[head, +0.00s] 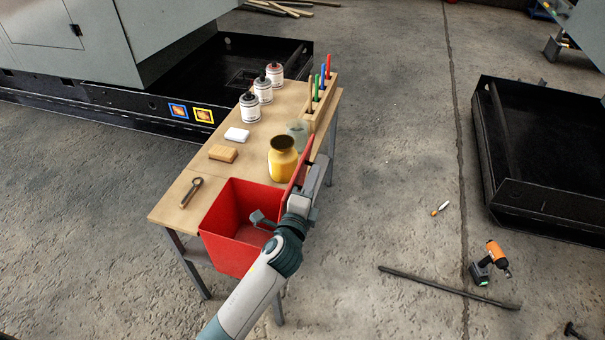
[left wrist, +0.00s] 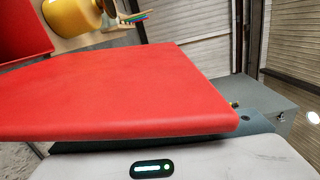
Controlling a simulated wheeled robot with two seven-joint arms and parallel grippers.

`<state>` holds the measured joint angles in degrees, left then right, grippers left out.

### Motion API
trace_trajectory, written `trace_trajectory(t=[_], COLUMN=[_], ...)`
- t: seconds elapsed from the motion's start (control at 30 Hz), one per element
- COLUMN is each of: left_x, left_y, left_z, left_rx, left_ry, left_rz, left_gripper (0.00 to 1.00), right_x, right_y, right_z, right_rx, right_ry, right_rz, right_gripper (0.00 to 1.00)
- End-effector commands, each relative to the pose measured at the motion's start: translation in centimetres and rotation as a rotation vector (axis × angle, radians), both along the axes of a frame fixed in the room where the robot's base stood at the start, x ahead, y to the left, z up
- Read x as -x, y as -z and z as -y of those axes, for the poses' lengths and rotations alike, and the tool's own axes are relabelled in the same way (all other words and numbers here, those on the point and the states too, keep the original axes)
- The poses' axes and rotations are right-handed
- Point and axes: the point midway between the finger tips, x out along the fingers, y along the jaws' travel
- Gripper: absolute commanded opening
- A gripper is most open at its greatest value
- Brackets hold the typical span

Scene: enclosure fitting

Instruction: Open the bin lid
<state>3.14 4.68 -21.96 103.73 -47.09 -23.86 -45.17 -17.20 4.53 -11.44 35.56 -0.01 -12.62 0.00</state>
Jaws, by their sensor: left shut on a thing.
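The red bin (head: 221,243) stands at the front end of the workbench, its top open and its inside showing. Its red lid (head: 297,166) stands raised, roughly upright, along the bin's right side and shows nearly edge-on. My left gripper (head: 314,180) is at the lid, on its right side, and is shut on it; the fingertips are partly hidden. In the left wrist view the lid (left wrist: 125,95) fills the middle, right in front of the gripper. My right gripper is not in view.
On the workbench (head: 193,178) stand a yellow jar (head: 283,164) just behind the lid, several paint cans (head: 250,108), a wooden holder with coloured sticks (head: 321,106), a sponge-like block (head: 223,153) and a white block (head: 237,134). A drill (head: 490,262) and a bar (head: 445,287) lie on the floor.

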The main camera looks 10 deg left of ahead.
Motion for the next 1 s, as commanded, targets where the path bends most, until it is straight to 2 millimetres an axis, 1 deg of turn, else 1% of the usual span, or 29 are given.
trace_trajectory(t=[0.1, 0.43, 0.47, 0.5, 0.53, 0.87, 1.0], left_x=[0.01, 0.02, 0.02, 0.01, 0.01, 0.09, 0.63], left_y=[0.1, 0.14, 0.14, 0.15, 0.15, 0.18, 0.23], left_z=[0.32, 0.33, 0.33, 0.32, 0.32, 0.27, 0.23], left_rx=[-0.011, -0.013, -0.013, -0.013, -0.013, -0.013, -0.013], left_ry=[0.001, 0.001, 0.001, 0.001, 0.001, 0.0, 0.0], left_rz=[0.001, 0.001, 0.001, 0.001, 0.001, 0.0, 0.001], left_gripper=[0.0, 0.0, 0.14, 0.24, 0.28, 0.28, 0.28], right_x=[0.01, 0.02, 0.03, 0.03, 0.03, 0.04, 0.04], right_y=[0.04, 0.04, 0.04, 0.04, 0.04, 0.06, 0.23], right_z=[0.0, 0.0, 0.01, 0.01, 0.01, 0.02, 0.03], right_rx=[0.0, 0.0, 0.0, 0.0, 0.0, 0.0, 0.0], right_ry=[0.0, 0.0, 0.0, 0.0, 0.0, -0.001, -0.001], right_rz=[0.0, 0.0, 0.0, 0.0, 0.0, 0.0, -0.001], right_gripper=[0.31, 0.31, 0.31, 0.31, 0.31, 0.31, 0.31])
